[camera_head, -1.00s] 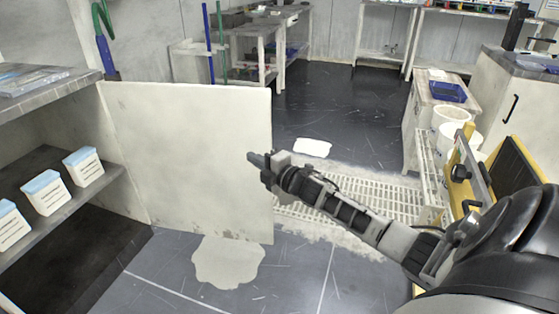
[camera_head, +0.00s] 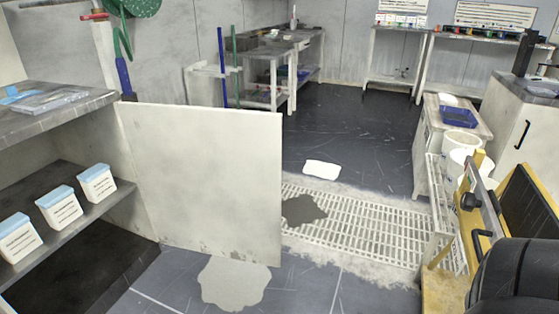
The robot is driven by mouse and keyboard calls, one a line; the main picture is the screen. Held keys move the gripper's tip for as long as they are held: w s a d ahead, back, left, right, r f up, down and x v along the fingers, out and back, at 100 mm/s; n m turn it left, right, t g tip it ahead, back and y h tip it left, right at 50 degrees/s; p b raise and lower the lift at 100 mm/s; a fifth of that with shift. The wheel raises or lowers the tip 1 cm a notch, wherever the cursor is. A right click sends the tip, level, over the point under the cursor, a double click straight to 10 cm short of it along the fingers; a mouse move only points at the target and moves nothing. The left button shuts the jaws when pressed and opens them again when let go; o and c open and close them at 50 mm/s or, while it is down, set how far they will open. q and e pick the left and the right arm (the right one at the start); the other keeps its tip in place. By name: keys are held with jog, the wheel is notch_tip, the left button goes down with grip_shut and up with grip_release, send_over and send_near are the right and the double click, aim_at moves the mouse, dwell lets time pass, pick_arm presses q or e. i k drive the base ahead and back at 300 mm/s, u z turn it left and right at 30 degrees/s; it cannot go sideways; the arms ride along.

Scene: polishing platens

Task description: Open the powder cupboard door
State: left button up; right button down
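The powder cupboard is at the left, with a grey worn top (camera_head: 60,110) and an inner shelf (camera_head: 75,222). Its white door (camera_head: 205,180) stands wide open, swung out to the right of the cupboard. Three white tubs with blue lids (camera_head: 60,208) stand on the inner shelf. Neither gripper shows in the head view now. Only a black part of my own body is at the lower right corner.
A pale spill (camera_head: 235,283) lies on the floor below the door. A white floor grating (camera_head: 350,225) with a dark patch (camera_head: 303,209) is right of it. A yellow-framed stand (camera_head: 480,200) and white buckets (camera_head: 462,150) are at the right.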

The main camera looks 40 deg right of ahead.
aim_at(211, 178)
jog(key=u, duration=0.25)
jog(key=k, duration=0.35)
jog(key=z, duration=1.25)
jog(key=i, duration=0.8)
jog(key=u, duration=0.15)
